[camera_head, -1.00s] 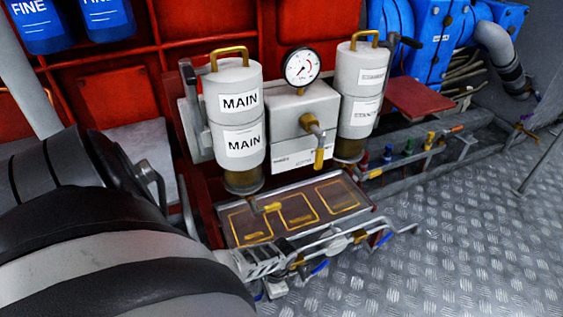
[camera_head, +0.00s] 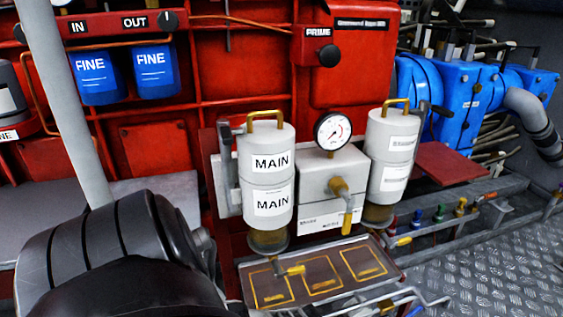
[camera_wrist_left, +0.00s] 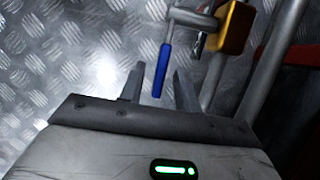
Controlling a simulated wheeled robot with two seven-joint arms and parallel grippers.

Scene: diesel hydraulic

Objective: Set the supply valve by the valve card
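In the left wrist view, my left gripper (camera_wrist_left: 158,68) is open. Its two fingers stand apart with a blue lever handle (camera_wrist_left: 162,72) between them and a visible gap on each side. The handle hangs from a grey pipe fitting beside a brass valve body (camera_wrist_left: 235,27). I cannot tell from these views whether this is the supply valve. In the head view my left gripper is out of frame; only my left arm shows at lower left. My right gripper is not in view. No readable valve card shows.
Blue FINE filters (camera_head: 98,78) hang at left. Open tread-plate floor (camera_head: 490,270) lies right.

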